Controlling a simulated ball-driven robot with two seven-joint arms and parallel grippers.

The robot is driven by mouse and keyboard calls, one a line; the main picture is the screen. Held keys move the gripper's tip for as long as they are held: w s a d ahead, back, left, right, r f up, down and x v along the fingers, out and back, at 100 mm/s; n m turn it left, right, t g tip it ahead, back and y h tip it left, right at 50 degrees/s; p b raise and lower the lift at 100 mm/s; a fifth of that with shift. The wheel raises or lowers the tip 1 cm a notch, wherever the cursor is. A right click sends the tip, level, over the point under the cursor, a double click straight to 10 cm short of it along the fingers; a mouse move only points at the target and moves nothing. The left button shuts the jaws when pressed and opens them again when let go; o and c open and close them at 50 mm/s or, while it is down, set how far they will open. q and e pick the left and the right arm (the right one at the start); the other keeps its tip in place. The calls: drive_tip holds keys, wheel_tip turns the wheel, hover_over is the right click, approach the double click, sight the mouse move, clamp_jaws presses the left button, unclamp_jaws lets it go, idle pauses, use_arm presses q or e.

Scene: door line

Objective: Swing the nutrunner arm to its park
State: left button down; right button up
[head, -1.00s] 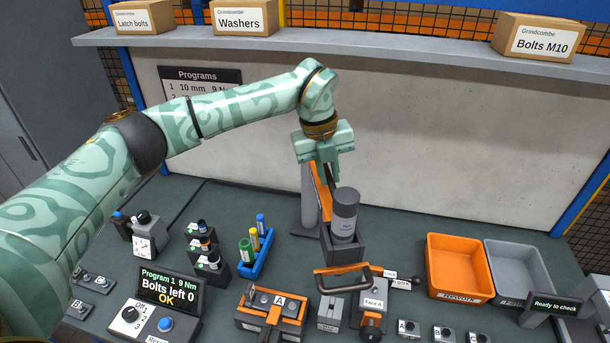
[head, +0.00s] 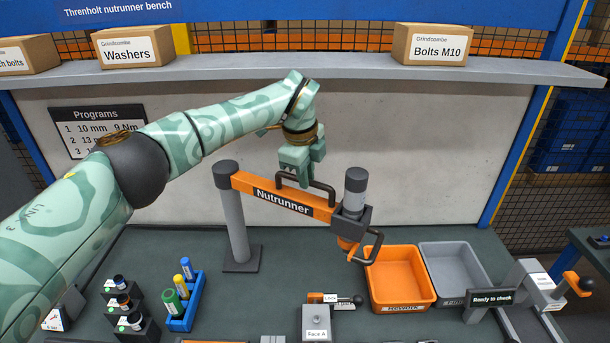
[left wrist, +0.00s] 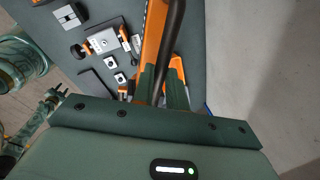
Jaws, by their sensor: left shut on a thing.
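The orange nutrunner arm (head: 265,195) reaches from a grey post (head: 236,225) to the right, roughly along the back wall. At its outer end is the dark tool head (head: 354,203) with a grey cylinder on top and a dark loop in front. My left gripper (head: 303,177) is shut on the dark grab handle (head: 322,187) on top of the arm. The left wrist view shows the handle (left wrist: 174,40) between my fingers, above the orange arm (left wrist: 153,45). No park rest can be made out.
Below and right of the tool head stand an orange bin (head: 400,278) and a grey bin (head: 452,262). A "Ready to check" sign (head: 491,298) is at the right. A fixture (head: 316,320) is in front. The back wall and the box shelf (head: 330,73) are behind.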

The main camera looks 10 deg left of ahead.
use_arm(q)
drive_tip(key=shift+w, duration=0.2)
use_arm(e)
drive_tip(key=shift+w+d, duration=0.1)
drive_tip(key=shift+w, duration=0.1)
drive_tip(key=shift+a, duration=0.25)
use_arm(q)
drive_tip(key=c, duration=1.4)
unclamp_jaws()
use_arm(e)
drive_tip(key=shift+s+a, duration=0.1)
drive_tip(key=shift+a, duration=0.1)
use_arm(q)
drive_tip(key=shift+r, duration=0.15)
drive_tip(key=s+a+r, duration=0.1)
drive_tip(key=s+r, duration=0.2)
drive_tip(key=r, duration=1.2)
drive_tip(key=shift+r+b, duration=0.3)
drive_tip(key=shift+r, duration=0.1)
use_arm(e)
drive_tip(key=shift+d+f, duration=0.3)
use_arm(q)
drive_tip(key=shift+s+f, duration=0.1)
use_arm(e)
drive_tip(key=shift+s, duration=0.1)
